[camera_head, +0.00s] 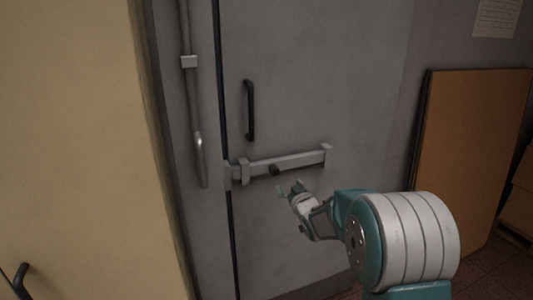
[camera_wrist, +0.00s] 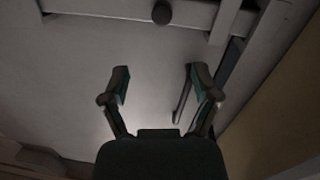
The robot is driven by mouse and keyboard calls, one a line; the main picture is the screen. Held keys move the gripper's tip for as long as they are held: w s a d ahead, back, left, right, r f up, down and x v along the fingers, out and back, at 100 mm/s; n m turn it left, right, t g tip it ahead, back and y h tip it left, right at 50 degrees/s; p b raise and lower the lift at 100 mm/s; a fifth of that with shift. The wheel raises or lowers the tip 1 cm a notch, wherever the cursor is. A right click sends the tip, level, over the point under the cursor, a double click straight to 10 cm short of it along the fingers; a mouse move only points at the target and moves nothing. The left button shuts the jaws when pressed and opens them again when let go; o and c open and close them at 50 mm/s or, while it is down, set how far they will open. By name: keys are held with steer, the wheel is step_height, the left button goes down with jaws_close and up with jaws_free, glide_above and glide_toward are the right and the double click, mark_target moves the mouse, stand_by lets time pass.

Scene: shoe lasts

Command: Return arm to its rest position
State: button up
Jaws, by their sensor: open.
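My gripper (camera_head: 293,190) is in front of the grey door, just below the latch bar (camera_head: 303,160) in the head view. In the wrist view my gripper (camera_wrist: 158,74) is open, its two fingers apart with nothing between them. The latch bar lies across the door, its left end at the door's edge. Its dark knob (camera_head: 274,170) sticks out near the gripper. The knob also shows in the wrist view (camera_wrist: 162,13), at the top and beyond the fingertips. The gripper looks apart from both bar and knob.
The grey door (camera_head: 320,90) has a black vertical handle (camera_head: 250,110). A metal pipe (camera_head: 197,130) runs down left of the door. A beige cabinet or wall panel (camera_head: 80,130) fills the left. A brown board (camera_head: 470,140) leans at the right, with tiled floor below.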

steer(key=s+d+r+m+g+h, duration=0.25)
steer(key=s+r, duration=0.35)
steer(key=s, duration=0.4)
steer(key=s+d+f+m+g+h, duration=0.1)
steer(key=s+g, duration=0.7)
steer(key=s, duration=2.6)
steer(key=shift+d+f+m, duration=0.15)
steer(key=shift+f+m, duration=0.4)
steer(key=shift+f, duration=0.15)
steer(key=shift+g, duration=0.25)
